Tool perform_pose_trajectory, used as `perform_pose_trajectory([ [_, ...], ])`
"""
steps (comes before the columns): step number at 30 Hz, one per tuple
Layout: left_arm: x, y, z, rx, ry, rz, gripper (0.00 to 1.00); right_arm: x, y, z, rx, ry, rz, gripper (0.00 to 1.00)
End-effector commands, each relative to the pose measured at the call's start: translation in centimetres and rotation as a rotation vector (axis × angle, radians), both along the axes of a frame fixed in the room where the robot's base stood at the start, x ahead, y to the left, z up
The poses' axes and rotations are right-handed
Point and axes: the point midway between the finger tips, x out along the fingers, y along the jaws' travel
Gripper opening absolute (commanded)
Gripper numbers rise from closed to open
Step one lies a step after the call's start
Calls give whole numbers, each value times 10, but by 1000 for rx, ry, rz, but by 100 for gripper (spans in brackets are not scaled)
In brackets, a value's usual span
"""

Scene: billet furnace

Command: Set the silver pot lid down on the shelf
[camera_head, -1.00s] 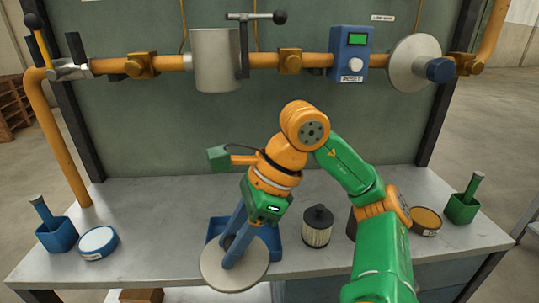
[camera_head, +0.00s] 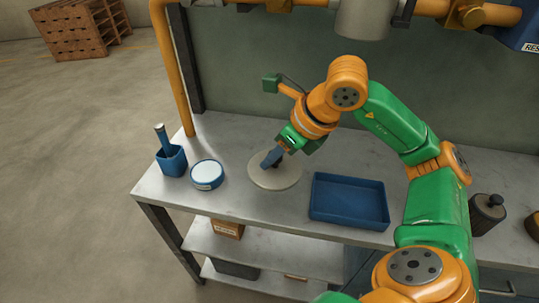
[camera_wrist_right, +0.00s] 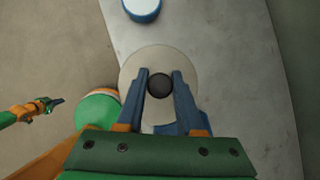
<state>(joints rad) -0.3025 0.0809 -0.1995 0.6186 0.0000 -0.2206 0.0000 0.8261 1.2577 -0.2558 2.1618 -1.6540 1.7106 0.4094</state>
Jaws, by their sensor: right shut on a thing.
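The silver pot lid (camera_head: 285,182) is a flat, round, pale grey disc with a dark knob (camera_wrist_right: 160,85). My right gripper (camera_head: 272,158) is shut on that knob from above; in the right wrist view its blue fingers (camera_wrist_right: 162,86) stand on both sides of it. The lid is level over the grey worktop (camera_head: 232,150), left of the blue tray. I cannot tell whether it touches the surface. Below the worktop is a lower shelf (camera_head: 290,255). My left gripper seems to show small at the left of the right wrist view (camera_wrist_right: 50,104), its jaws unclear.
An empty blue tray (camera_head: 348,221) lies right of the lid. A white-topped round tin (camera_head: 207,174) and a blue holder with a handle (camera_head: 171,160) stand left of it. A cardboard box (camera_head: 227,229) is on the lower shelf. A dark canister (camera_head: 487,214) stands far right.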

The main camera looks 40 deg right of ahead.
Motion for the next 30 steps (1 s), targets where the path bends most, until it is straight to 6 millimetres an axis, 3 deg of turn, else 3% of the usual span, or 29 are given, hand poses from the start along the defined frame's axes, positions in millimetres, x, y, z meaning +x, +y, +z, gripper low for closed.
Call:
perform_pose_trajectory([
  [3,1,-1,0,-1,-1,0,0,26,1,-30,4,5,1,0],
  [6,1,-1,1,-1,-2,0,0,39,0,-45,0,2,0,0],
  [11,2,-1,0,-3,-3,0,0,55,0,-68,-1,4,-1,0],
  [14,2,-1,-5,-3,-3,0,0,54,-1,-88,-4,2,0,0],
  [26,3,-2,-9,-3,-5,0,0,54,-1,-96,-5,-4,1,0],
  [27,3,-2,-8,-3,-5,0,0,54,-1,-96,-4,-2,1,41],
  [30,3,-2,-7,-3,-5,0,0,54,-1,-95,-4,-2,1,66],
])
